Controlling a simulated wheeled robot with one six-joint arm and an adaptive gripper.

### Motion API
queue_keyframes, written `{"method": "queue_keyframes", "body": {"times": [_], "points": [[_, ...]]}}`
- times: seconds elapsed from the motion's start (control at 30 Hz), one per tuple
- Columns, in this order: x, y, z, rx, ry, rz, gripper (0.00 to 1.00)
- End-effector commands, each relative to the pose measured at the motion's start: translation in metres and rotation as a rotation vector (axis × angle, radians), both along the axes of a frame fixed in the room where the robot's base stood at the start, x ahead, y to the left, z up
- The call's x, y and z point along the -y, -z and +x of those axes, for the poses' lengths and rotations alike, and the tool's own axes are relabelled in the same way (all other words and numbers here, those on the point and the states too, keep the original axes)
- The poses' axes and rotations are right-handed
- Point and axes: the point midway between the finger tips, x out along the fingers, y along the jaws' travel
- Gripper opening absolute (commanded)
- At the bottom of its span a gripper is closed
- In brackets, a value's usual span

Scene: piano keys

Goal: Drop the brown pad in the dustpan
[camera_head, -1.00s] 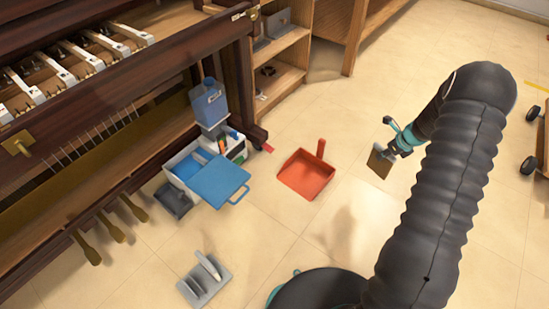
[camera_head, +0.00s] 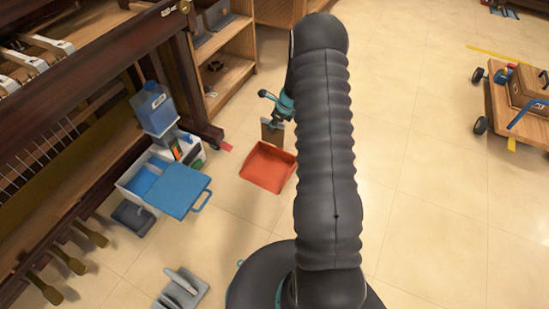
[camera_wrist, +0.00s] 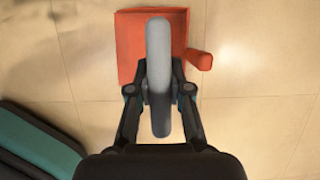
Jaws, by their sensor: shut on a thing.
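The brown pad (camera_head: 271,134) hangs upright from my gripper (camera_head: 276,118) in the head view, at the far edge of the dustpan. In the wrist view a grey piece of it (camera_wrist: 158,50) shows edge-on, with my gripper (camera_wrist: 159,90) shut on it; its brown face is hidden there. The red dustpan (camera_head: 266,170) lies on the floor, left of my arm. In the wrist view the dustpan (camera_wrist: 130,50) lies behind the pad, its handle on the right. The pad's height above it is hard to tell.
A white box with a blue lid (camera_head: 180,190) and a blue container (camera_head: 154,106) stand left of the dustpan by the piano frame (camera_head: 100,100). A grey holder (camera_head: 180,290) lies nearer. A wooden cart (camera_head: 505,105) stands far right. Open floor lies between cart and arm.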

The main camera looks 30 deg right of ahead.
Motion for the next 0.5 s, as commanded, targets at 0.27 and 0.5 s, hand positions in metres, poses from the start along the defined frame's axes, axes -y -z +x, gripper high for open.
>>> {"method": "queue_keyframes", "body": {"times": [0.27,0.5], "points": [[0.001,0.030,0.000,0.001,0.002,0.000,0.00],[0.002,0.031,0.000,0.001,0.004,0.000,0.00]]}}
